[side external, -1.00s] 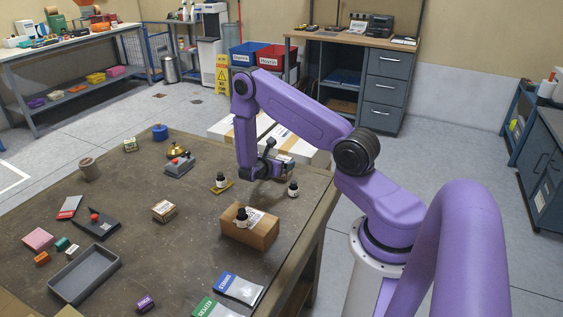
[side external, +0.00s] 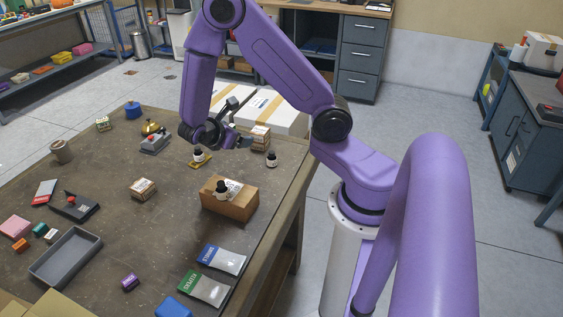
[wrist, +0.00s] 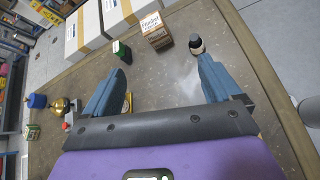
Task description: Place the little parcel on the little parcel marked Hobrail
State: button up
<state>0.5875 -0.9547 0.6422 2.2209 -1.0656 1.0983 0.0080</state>
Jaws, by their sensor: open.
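Two little cardboard parcels are stacked near the table's far right edge: an upper parcel (side external: 261,131) with a printed label rests on a lower parcel (side external: 258,143). In the wrist view the upper parcel (wrist: 151,23) shows just beyond my fingertips, and part of the lower parcel (wrist: 160,41) shows too. I cannot read the labels surely. My gripper (side external: 241,140) is open and empty, just left of the stack and apart from it. Its spread fingers also show in the wrist view (wrist: 161,66). Another little parcel (side external: 143,189) lies alone at mid table.
A small dark bottle (side external: 271,160) stands in front of the stack. A larger carton (side external: 236,204) carries a third bottle. White cartons (side external: 280,113) lie beyond the table edge.

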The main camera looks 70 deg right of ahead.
jog(key=s+a+r+m+y, duration=0.1)
jog(key=s+a+r+y, duration=0.3)
jog(key=s+a, duration=0.5)
jog(key=s+a+r+m+y, duration=0.1)
jog(key=s+a+r+y, duration=0.4)
jog(key=s, duration=0.8)
jog(key=a+y, duration=0.2)
jog(key=a, duration=0.2)
jog(key=shift+s+a+r+y, duration=0.3)
